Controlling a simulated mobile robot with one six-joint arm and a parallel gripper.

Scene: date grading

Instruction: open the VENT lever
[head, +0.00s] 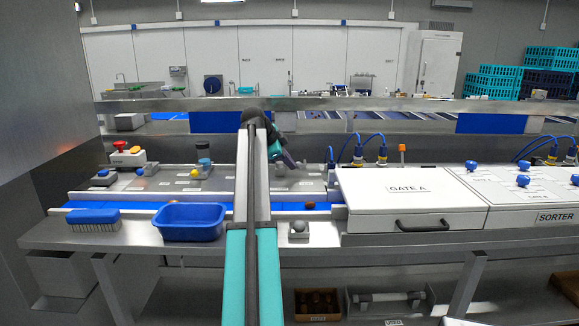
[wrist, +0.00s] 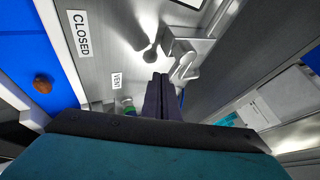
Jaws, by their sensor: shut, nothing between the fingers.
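The VENT label (wrist: 116,81) is on a grey metal panel in the wrist view, with a CLOSED label (wrist: 79,33) to its upper left. A grey metal lever-like fitting (wrist: 183,66) with a rounded end stands just beyond my fingertips; I cannot tell for certain which part is the VENT lever. My gripper (wrist: 160,78) is shut and empty, its dark fingers close together. I cannot tell whether they touch the fitting.
A brown date (wrist: 42,84) lies on the blue belt (wrist: 28,45). In the head view a blue bin (head: 189,222) and brush (head: 93,218) sit on the front ledge. The white GATE A box (head: 408,190) stands right of my arm, with blue cables behind it.

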